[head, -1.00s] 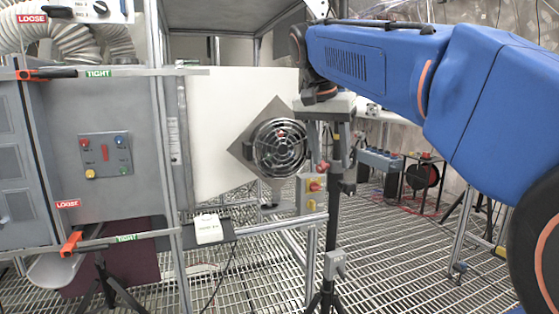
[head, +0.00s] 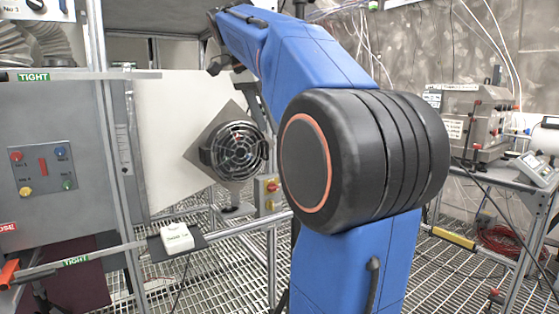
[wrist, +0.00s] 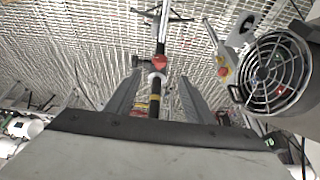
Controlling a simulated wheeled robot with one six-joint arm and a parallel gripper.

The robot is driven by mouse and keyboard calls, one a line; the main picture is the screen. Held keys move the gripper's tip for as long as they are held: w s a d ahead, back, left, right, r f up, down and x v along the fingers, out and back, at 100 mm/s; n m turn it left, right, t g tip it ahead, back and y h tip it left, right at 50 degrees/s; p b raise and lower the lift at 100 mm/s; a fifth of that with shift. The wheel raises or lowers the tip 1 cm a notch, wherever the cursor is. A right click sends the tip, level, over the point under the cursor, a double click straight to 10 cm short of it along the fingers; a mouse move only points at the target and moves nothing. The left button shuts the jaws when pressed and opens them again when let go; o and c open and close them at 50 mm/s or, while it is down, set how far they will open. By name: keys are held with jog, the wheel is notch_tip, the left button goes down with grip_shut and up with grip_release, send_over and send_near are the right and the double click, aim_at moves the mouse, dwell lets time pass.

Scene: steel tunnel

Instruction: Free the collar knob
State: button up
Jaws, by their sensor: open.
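The collar knob (wrist: 159,63) shows in the wrist view as a small red knob on a pale collar around an upright black pole (wrist: 153,105). My gripper (wrist: 158,80) is open and empty, with one finger on each side of the pole in the picture. I cannot tell how far the fingertips are from the knob, and I see no contact. In the head view my blue arm covers most of the pole and the knob is hidden.
A round caged fan (head: 237,150) stands left of my arm, and right of my gripper in the wrist view (wrist: 276,72). A box with a red button (head: 268,193) is beside it. A grey panel cabinet (head: 60,150) is at the left. A bench with equipment (head: 475,115) stands at the right.

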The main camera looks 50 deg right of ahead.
jog(key=x, duration=1.2)
jog(key=c, duration=1)
